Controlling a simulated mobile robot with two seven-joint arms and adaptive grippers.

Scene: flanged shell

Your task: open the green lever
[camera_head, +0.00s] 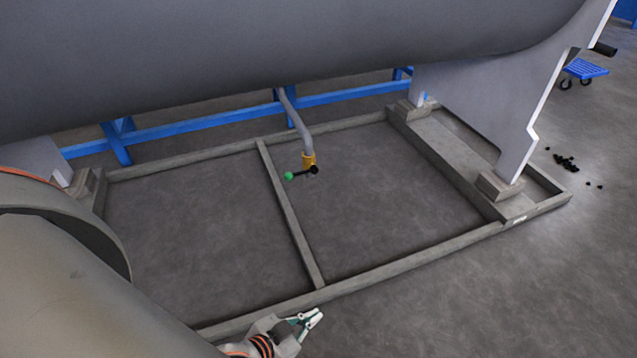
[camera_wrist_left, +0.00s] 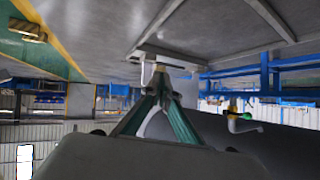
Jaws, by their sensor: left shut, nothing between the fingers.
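The green lever (camera_head: 289,176) is a short dark handle with a green knob pointing left. It sits on a yellow valve (camera_head: 308,161) at the lower end of a grey pipe (camera_head: 293,108) under the large shell. The green knob (camera_wrist_left: 247,117) and the yellow valve (camera_wrist_left: 232,105) also show small at the right of the left wrist view. My left gripper (camera_head: 314,316) is at the bottom of the head view, by the near beam of the frame, well apart from the lever. Its fingers meet at the tips (camera_wrist_left: 160,72), shut and empty. My right gripper is out of view.
The big grey shell (camera_head: 270,55) overhangs the valve. A low grey frame (camera_head: 292,215) lies on the floor, with a white support leg (camera_head: 480,95) at right and a blue rail (camera_head: 190,129) behind. A blue cart (camera_head: 585,69) stands far right. Floor inside the frame is clear.

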